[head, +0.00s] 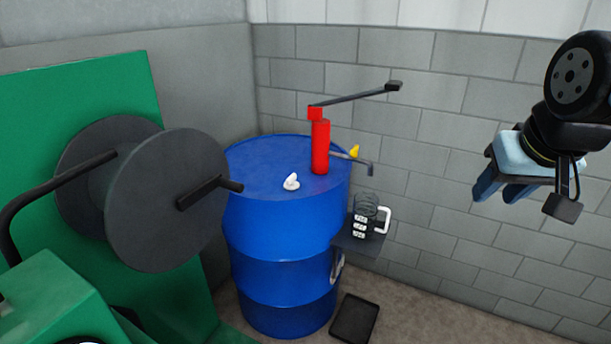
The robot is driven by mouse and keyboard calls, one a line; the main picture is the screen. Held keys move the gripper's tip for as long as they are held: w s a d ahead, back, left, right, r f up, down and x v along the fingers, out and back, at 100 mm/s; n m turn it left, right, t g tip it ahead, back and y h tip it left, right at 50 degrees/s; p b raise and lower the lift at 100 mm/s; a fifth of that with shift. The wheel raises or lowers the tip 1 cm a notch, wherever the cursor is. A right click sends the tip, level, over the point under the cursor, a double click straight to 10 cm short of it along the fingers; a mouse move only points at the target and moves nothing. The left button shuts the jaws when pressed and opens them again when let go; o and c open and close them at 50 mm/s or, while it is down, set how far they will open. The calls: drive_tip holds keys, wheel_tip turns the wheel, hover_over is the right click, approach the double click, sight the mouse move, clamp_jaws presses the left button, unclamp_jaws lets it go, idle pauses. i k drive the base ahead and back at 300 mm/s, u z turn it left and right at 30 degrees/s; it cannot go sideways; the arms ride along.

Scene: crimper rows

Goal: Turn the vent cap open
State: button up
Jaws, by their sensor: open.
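A blue drum (285,243) stands upright against the grey block wall. A small white cap (291,182) with a raised grip sits on the drum's top and looks like the vent cap; its exact turn is too small to tell. A red pump (320,148) with a long dark handle stands on the drum top to the right of the white cap. My gripper (503,192) is at the right of the head view, open and empty, with its fingers pointing down. It is well to the right of the drum, apart from the cap.
A small yellow piece (354,152) shows behind the pump's dark spout. A shelf (352,247) at the drum's right side holds a clear jug (366,207). A black tray (354,319) lies on the floor. A green frame with a dark reel (165,200) fills the left.

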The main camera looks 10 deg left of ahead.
sight(291, 179)
drive_tip(key=u, duration=0.15)
drive_tip(key=i, duration=0.9)
drive_tip(key=z, duration=0.1)
